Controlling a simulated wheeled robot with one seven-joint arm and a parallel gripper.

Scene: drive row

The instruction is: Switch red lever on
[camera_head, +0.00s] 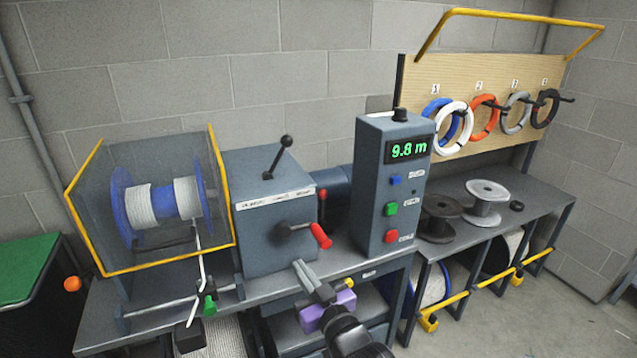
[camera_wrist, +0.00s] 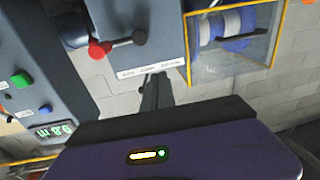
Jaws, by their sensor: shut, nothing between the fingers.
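The red lever (camera_head: 321,236) sits on the front of a grey gearbox (camera_head: 262,240). Its dark arm runs from a hub to the right, and its red grip tilts down to the right. In the wrist view, which is upside down, the red lever (camera_wrist: 98,50) shows at the upper left. My gripper (camera_head: 303,271), with a purple body, is below the lever and in front of the bench, apart from it. In the wrist view my gripper's fingers (camera_wrist: 157,90) are together and empty, pointing towards the gearbox's white label strip.
A black-knobbed lever (camera_head: 279,157) stands on the gearbox top. A control box (camera_head: 393,180) reading 9.8 m, with blue, green and red buttons, stands to its right. A guarded blue spool (camera_head: 158,202) is at left. Coils (camera_head: 486,116) hang on the back board. Floor at right is clear.

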